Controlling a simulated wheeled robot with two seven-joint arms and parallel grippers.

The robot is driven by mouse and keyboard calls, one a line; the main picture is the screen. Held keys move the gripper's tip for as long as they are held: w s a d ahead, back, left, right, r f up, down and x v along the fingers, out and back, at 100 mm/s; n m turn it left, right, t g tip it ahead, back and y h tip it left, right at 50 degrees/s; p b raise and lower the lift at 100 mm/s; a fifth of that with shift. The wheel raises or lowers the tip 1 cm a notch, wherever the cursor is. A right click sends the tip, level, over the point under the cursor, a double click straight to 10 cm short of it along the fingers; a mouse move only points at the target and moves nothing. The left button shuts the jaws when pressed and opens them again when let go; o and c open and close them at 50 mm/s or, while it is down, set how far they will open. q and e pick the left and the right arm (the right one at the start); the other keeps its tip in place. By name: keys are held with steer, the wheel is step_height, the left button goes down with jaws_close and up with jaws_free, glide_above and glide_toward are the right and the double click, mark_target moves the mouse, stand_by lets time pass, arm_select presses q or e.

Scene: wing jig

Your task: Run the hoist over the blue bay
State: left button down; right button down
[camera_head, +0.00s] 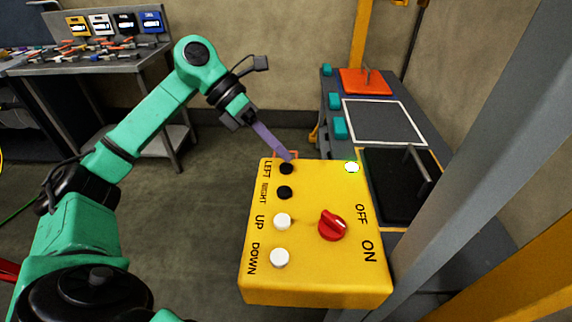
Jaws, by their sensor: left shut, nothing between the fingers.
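A yellow control box (310,285) faces me. It has black LEFT (286,169) and RIGHT (285,192) buttons, white UP (282,221) and DOWN (279,257) buttons, and a red knob (333,225) between OFF and ON. A lamp (352,167) at its top right corner glows. My left gripper (287,157) is shut and empty, its purple fingers pointing down at the LEFT button; I cannot tell whether they touch it. My right gripper is out of view.
A grey bench (332,103) behind the box bears an orange plate (362,82) with a handle, a white-outlined area (385,120), a black plate (390,190) and teal blocks. Grey and yellow beams stand at the right. A tool table (110,67) stands at the back left.

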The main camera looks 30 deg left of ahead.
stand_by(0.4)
arm_select(q)
steer(key=shift+f+b, duration=0.35)
steer(key=shift+f, duration=0.1)
steer(key=shift+f+b, duration=0.4)
stand_by(0.5)
steer(key=shift+r, duration=0.1)
stand_by(5.4)
steer(key=shift+r+p, duration=0.8)
steer(key=shift+p, duration=0.05)
